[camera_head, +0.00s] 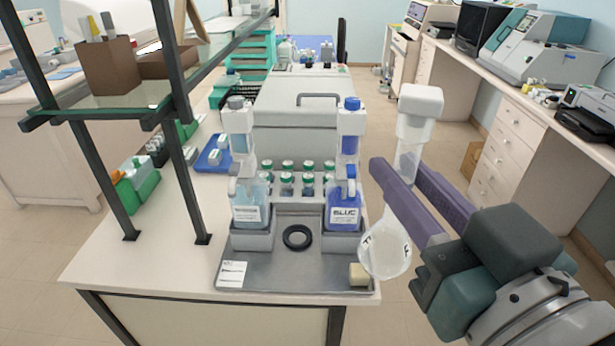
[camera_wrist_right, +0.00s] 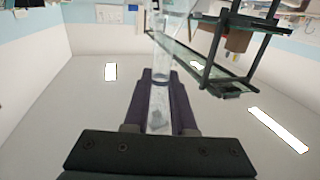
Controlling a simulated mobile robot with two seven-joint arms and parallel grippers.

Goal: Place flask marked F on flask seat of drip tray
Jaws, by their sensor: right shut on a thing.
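My right gripper (camera_head: 400,172) is shut on the neck of a clear round flask (camera_head: 385,250). The flask hangs tilted in the air over the right edge of the drip tray, with dark lettering on its round body. A white piece (camera_head: 420,105) sits above the fingers, in line with the neck. In the right wrist view the clear glass neck (camera_wrist_right: 160,105) lies between the purple fingers. The grey drip tray (camera_head: 270,275) stands on the bench, and a black ring (camera_head: 297,237), apparently the flask seat, lies bare in its middle. My left gripper is out of view.
A pale-liquid bottle (camera_head: 250,200) and a blue bottle (camera_head: 343,203) flank the ring in grey holders. Green-capped vials (camera_head: 287,180) stand behind it. A shelf frame (camera_head: 175,120) rises at left.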

